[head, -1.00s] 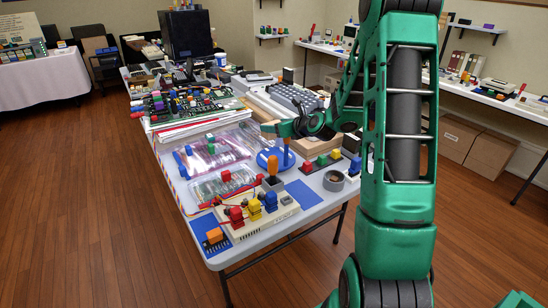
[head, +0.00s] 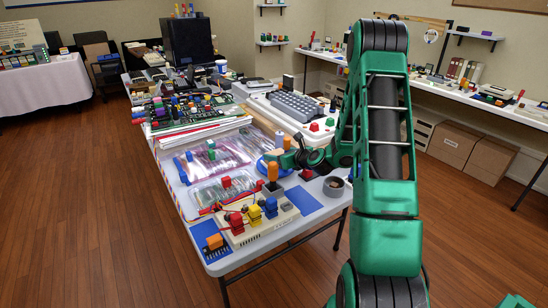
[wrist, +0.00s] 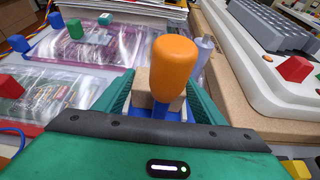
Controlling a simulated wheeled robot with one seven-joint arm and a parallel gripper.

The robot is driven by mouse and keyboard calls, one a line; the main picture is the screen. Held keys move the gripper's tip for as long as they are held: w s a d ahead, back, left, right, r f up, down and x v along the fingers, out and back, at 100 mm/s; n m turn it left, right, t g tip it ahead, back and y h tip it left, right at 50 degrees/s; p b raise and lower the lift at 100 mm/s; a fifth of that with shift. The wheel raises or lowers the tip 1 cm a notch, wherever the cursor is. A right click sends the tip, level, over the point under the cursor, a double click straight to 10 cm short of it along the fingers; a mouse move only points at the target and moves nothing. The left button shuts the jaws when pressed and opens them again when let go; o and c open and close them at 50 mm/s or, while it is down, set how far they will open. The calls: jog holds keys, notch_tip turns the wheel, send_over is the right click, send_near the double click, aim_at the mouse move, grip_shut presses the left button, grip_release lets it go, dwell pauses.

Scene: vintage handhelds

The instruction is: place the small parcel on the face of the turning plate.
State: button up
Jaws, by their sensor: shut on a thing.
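My gripper (wrist: 157,95) is shut on a small tan block, seemingly the parcel (wrist: 141,82), which shows between the green fingers in the wrist view. An upright orange knob (wrist: 175,65), with blue below it, stands in front of the block and hides much of it. In the head view my gripper (head: 287,160) is low over the table beside a blue round plate (head: 264,167), seemingly the turning plate. My gripper partly covers the plate, and its face is hardly visible. The gap between block and plate cannot be told.
A grey ring (head: 333,186) is to the right. A white keyboard (head: 290,108) and clear bags (head: 222,187) lie nearby. The tabletop is crowded.

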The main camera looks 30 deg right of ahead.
jog(key=o, duration=1.2)
jog(key=shift+r, duration=0.1)
jog(key=v, duration=1.2)
